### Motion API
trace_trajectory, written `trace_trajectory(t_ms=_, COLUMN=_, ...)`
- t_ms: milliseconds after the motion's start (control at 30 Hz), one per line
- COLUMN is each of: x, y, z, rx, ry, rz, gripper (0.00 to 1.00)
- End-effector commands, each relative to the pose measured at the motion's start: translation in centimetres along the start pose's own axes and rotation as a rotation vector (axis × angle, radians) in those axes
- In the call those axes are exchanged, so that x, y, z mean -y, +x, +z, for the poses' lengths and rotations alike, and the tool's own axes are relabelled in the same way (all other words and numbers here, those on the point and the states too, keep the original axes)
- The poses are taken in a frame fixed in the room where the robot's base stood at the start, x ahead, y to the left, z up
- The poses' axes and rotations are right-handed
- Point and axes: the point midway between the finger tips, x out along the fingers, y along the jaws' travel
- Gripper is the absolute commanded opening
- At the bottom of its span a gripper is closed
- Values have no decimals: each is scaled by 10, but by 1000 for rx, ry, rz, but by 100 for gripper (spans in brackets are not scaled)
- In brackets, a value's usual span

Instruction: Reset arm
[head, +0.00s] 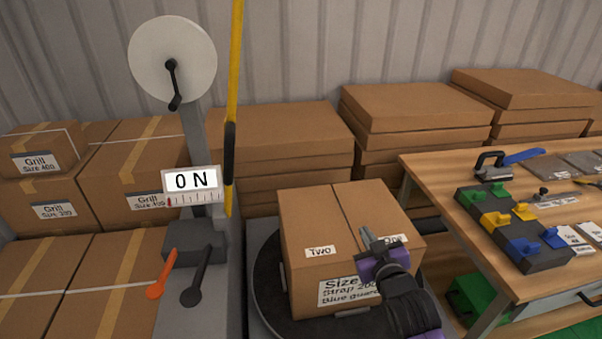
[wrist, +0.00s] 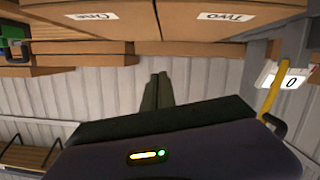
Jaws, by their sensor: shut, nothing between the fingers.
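My gripper (head: 368,240) is purple and black and stands in front of the right part of a cardboard box in the head view. Its fingers are closed together with nothing between them, and they also show in the wrist view (wrist: 158,92). The cardboard box (head: 302,222) sits on a dark round turntable (head: 268,290). It carries a "TWO" label and a larger "Size / Strap / Blue guard" label, partly hidden by my gripper. In the wrist view the box (wrist: 187,22) appears at the top with labels "One" and "Two" upside down.
A workbench (head: 450,188) with coloured blocks (head: 512,226) is at right. Stacked boxes line the wall.

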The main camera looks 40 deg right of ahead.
Motion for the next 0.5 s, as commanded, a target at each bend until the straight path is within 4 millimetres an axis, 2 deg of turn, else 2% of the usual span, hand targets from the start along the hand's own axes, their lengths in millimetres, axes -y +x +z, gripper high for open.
trace_trajectory(t_ms=233, x=0, y=0, z=-6, rx=-23, ry=4, rz=1, gripper=0)
trace_trajectory(t_ms=333, x=0, y=-3, z=-28, rx=-94, ry=17, rz=-1, gripper=0)
trace_trajectory(t_ms=400, x=6, y=-17, z=-43, rx=-161, ry=27, rz=-18, gripper=0)
trace_trajectory(t_ms=500, x=23, y=-45, z=-47, rx=-217, ry=33, rz=-66, gripper=0)
